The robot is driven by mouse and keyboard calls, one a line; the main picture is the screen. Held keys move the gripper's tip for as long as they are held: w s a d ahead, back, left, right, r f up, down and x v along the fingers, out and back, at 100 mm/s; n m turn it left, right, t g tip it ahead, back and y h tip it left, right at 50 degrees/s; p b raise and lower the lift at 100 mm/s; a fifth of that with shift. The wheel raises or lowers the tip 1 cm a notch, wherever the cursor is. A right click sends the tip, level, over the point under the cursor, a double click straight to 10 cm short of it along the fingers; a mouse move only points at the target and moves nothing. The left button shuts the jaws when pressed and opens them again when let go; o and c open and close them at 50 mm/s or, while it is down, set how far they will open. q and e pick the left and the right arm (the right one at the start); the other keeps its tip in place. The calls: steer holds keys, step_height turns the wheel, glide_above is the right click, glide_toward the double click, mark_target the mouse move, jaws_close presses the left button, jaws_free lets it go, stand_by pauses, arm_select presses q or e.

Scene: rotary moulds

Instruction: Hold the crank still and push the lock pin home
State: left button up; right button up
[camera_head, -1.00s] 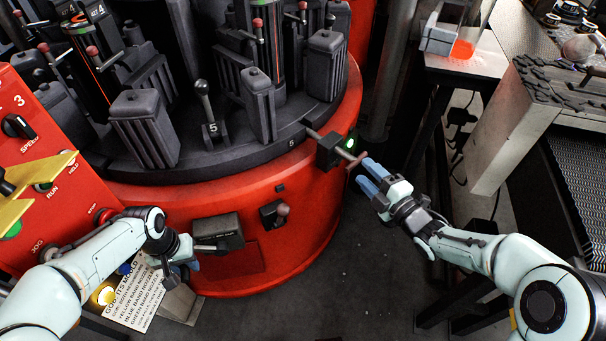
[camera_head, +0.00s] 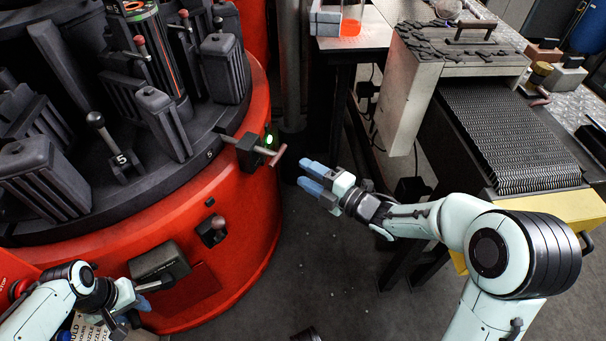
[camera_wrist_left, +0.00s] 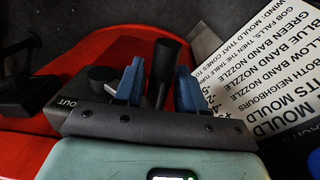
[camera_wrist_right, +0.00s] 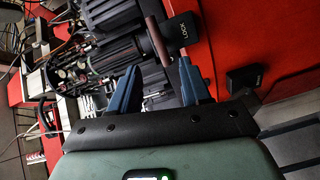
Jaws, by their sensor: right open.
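The lock pin (camera_head: 278,155) has a reddish T-shaped handle that stands out to the right of its dark LOCK housing (camera_head: 249,152) on the table's rim. A green light glows on the housing. My right gripper (camera_head: 303,175) is open and empty just right of the handle, apart from it. In the right wrist view the handle (camera_wrist_right: 157,42) shows beyond and between the blue fingers. My left gripper (camera_head: 138,298) is at the crank (camera_head: 176,274) on the red base's front. In the left wrist view the dark crank handle (camera_wrist_left: 164,72) shows between the spread fingers, with gaps either side.
The red rotary table with dark moulds (camera_head: 168,122) fills the left. A small knob lever (camera_head: 212,230) sits between crank and lock. A bench and conveyor (camera_head: 510,140) stand at right. A printed sign (camera_wrist_left: 265,90) lies beside my left gripper. Open floor lies below my right gripper.

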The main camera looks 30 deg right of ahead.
arm_select(q)
steer(key=shift+o, duration=1)
step_height(320, 180, up, 13)
steer(key=p, duration=0.4)
steer(key=shift+a+r, duration=0.2)
steer(key=shift+a, duration=0.25)
steer(key=shift+s, duration=0.1)
